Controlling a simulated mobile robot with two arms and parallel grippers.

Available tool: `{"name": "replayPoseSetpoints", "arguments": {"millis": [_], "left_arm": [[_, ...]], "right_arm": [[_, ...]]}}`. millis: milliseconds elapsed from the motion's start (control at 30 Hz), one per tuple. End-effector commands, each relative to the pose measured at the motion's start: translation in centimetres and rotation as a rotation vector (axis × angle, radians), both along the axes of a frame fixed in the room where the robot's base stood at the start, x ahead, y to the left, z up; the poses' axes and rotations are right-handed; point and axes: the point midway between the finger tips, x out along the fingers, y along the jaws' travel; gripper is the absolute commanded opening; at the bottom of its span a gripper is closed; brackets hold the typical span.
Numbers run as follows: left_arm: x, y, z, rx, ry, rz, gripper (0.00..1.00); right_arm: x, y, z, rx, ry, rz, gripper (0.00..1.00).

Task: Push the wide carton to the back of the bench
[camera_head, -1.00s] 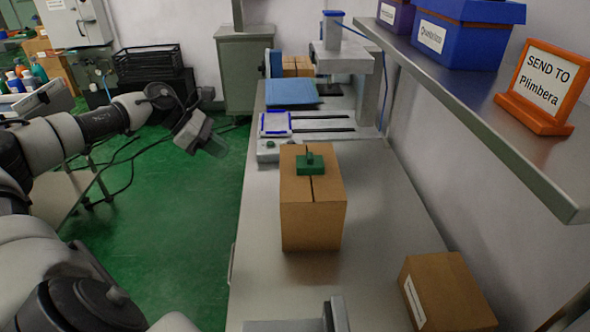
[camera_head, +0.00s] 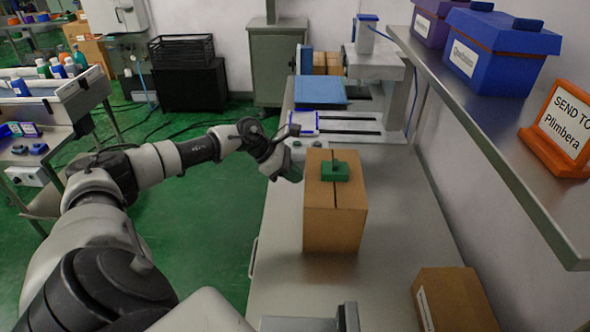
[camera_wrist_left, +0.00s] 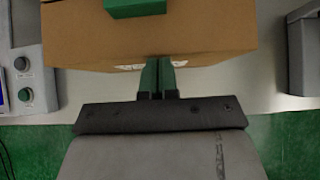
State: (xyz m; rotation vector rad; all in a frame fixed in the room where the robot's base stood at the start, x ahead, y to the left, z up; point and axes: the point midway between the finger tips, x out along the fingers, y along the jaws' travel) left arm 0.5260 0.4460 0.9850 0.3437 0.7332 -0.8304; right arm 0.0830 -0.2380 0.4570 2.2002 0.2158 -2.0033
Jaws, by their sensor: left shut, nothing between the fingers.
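The brown carton (camera_head: 334,215) with a green handle block (camera_head: 335,172) on its top stands upright on the metal bench (camera_head: 395,235), near its left edge. It also fills the top of the left wrist view (camera_wrist_left: 210,35). My left gripper (camera_head: 290,170) is at the carton's left side in the head view. In the left wrist view its green fingers (camera_wrist_left: 158,77) are shut together, empty, with tips at the carton's lower edge. I cannot tell whether they touch it. My right gripper is not in view.
A smaller labelled carton (camera_head: 455,302) sits at the front right. Behind the main carton are a machine with dark rails (camera_head: 350,132), a blue panel (camera_head: 320,90) and more cartons (camera_head: 327,63). A shelf (camera_head: 490,140) with bins and an orange sign overhangs the right.

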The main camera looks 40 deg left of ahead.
Motion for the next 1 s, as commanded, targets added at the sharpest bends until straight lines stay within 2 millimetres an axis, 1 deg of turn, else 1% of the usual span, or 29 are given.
{"name": "replayPoseSetpoints", "arguments": {"millis": [367,467,567,700,767,1000], "left_arm": [[0.2,-0.2,-0.1,0.000,-0.001,-0.001,0.00],[0.7,-1.0,-0.1,-0.002,-0.001,-0.003,0.00],[2.2,-2.8,-0.2,-0.005,-0.004,-0.007,0.00],[5.0,-6.2,-0.2,-0.006,-0.006,-0.008,0.00],[6.1,-7.5,-0.2,-0.005,-0.004,-0.007,0.00],[10.7,-13.1,-0.4,-0.003,-0.003,-0.006,0.00]], "right_arm": [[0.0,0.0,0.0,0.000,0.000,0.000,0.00],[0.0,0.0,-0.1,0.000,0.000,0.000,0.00],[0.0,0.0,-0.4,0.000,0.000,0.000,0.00],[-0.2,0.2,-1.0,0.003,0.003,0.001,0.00],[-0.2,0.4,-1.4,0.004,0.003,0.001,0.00],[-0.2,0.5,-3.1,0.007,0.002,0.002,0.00]]}}
